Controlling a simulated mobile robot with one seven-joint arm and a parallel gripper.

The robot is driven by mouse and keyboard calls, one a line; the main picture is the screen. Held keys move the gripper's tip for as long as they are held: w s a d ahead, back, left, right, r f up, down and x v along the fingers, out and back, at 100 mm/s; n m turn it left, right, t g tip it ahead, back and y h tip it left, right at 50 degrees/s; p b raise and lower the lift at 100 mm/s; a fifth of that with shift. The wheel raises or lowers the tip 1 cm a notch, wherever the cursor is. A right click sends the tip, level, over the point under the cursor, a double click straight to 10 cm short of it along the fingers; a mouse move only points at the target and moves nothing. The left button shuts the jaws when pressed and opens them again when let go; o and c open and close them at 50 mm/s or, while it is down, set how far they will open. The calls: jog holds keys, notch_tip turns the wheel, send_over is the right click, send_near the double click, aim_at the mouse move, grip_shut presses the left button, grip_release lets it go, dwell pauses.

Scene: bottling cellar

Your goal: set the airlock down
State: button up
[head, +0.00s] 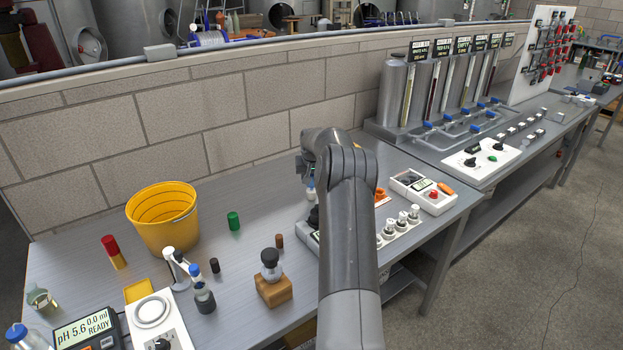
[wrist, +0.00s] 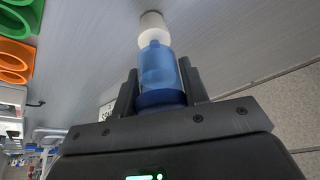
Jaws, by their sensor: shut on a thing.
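The airlock (wrist: 157,68) is a translucent blue cylinder with a darker blue band near my gripper and a white end pointing away from it. My gripper (wrist: 158,88) is shut on it, with one dark finger on each side. The grey bench top lies beyond the white end; I cannot tell whether that end touches it. In the head view my arm hides most of the gripper, and a bit of the blue and white airlock (head: 311,182) shows just left of the arm, over the back of the bench.
A yellow bucket (head: 163,220), green cylinder (head: 233,221), brown cork (head: 279,241) and wooden block (head: 273,290) with a dark-topped flask stand left of my arm. The block wall (head: 230,120) closes the back.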

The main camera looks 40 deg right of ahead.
jog(key=shift+f, duration=0.1)
jog(key=o, duration=1)
jog(key=v, duration=1.1)
jog(key=s+a+r+n, duration=0.1)
jog(key=s+a+r, duration=0.4)
jog(key=a, duration=0.4)
jog(key=s+a+r+n, duration=0.1)
jog(key=s+a+r, duration=0.3)
jog(key=a+r, duration=0.3)
jog(key=s+a+r+n, duration=0.1)
jog(key=s+a+r, duration=0.35)
jog(key=a, duration=0.55)
jog(key=s+a+f+n, duration=0.1)
jog(key=s+a+f, duration=0.1)
jog(key=s+a, duration=0.3)
jog(key=s+a+f+n+t+y, duration=0.1)
jog(key=s+a, duration=0.4)
jog(key=s, duration=0.8)
jog(key=s+a+f+n+y, duration=0.1)
jog(key=s+a, duration=0.4)
jog(key=s, duration=0.5)
jog(key=shift+s+f+t, duration=0.15)
jog(key=shift+f+t, duration=0.15)
jog(key=shift+f, duration=0.5)
